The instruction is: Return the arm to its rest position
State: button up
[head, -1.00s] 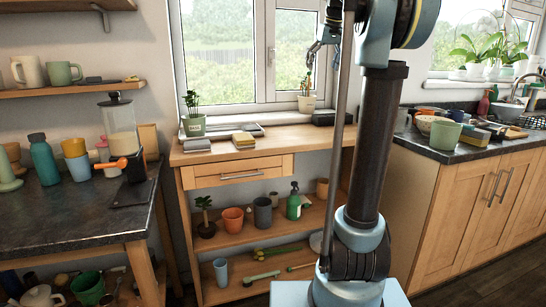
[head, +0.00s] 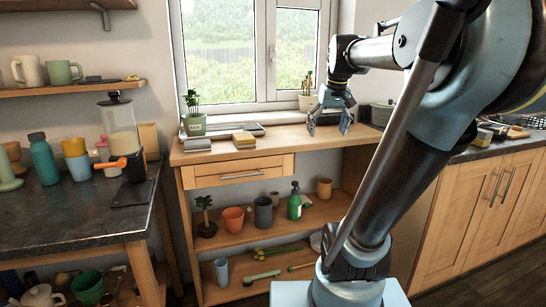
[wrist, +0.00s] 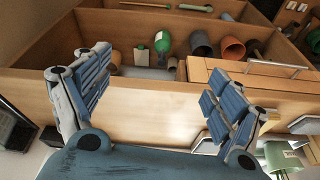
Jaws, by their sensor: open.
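My gripper (head: 329,124) is open and empty in the head view. It hangs from my blue and black arm (head: 425,150), fingers pointing down, over the right part of the wooden bench (head: 290,136). In the wrist view my gripper (wrist: 155,88) shows two blue padded fingers spread wide with nothing between them. The bare wood of the bench lies beyond them. I cannot tell the exact height of the fingertips above the bench top.
A green spray bottle (head: 294,203) and pots fill the shelf below. My arm hides part of the right counter (head: 500,150).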

jog(key=s+f, duration=0.9)
jog(key=f, duration=0.3)
jog(key=s+f+m+g, duration=0.1)
jog(key=s+f, duration=0.9)
jog(key=f, duration=0.3)
jog(key=shift+d+m+h, duration=0.3)
jog(key=shift+f, duration=0.1)
